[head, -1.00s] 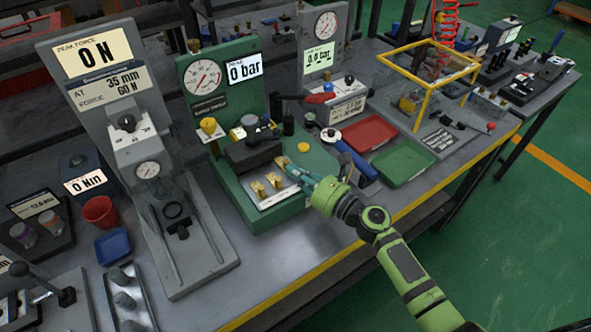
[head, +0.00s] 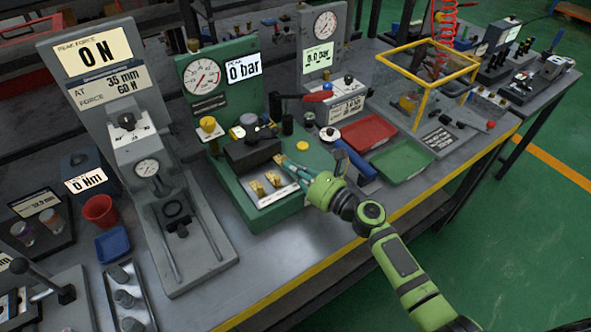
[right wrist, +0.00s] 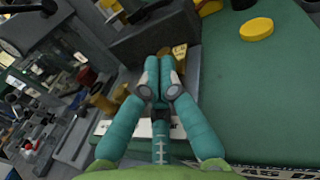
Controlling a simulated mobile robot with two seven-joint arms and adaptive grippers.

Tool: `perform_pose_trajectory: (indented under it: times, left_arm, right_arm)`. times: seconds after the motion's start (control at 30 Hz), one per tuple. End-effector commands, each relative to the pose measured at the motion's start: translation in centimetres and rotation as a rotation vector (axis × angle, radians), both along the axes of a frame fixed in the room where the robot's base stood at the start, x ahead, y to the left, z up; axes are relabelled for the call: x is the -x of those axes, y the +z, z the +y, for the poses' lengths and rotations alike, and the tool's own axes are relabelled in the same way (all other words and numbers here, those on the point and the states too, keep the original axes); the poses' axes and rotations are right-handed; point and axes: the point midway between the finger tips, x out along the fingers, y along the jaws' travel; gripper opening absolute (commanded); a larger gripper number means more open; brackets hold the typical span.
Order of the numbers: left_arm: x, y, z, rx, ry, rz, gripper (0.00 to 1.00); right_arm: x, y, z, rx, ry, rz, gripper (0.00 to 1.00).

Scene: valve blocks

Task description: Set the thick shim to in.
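Several brass shim tabs stick out at the front of the dark block (head: 252,148) on the green pressure station (head: 228,103). Two tabs, a left one (head: 257,189) and a middle one (head: 273,179), show in the head view. In the right wrist view a labelled brass tab (right wrist: 181,52) is just beyond my fingertips; I cannot tell whether they touch it. I cannot tell which tab is the thick shim. My right gripper (head: 281,160) has its teal fingers together at the block's front right; its tips also show in the right wrist view (right wrist: 160,62). My left gripper is out of view.
A yellow disc (head: 302,146) lies on the green base right of the gripper. A blue-handled tool (head: 358,166), a red tray (head: 368,132) and a green tray (head: 403,160) are further right. The grey force stand (head: 195,255) stands left. The bench front edge is clear.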

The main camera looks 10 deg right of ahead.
Motion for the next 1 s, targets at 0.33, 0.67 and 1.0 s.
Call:
perform_pose_trajectory:
  times: [0.33, 0.67, 1.0]
  left_arm:
    - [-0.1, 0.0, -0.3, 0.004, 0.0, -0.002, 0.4]
    - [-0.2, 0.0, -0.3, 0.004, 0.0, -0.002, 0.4]
    - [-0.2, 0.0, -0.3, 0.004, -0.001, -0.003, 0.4]
  right_arm:
    - [4.4, 0.2, -3.3, -0.003, 0.0, -0.004, 0.0]
    - [6.8, 0.2, -5.1, -0.004, 0.0, -0.005, 0.0]
    - [6.9, 0.2, -5.2, -0.003, -0.001, -0.004, 0.0]
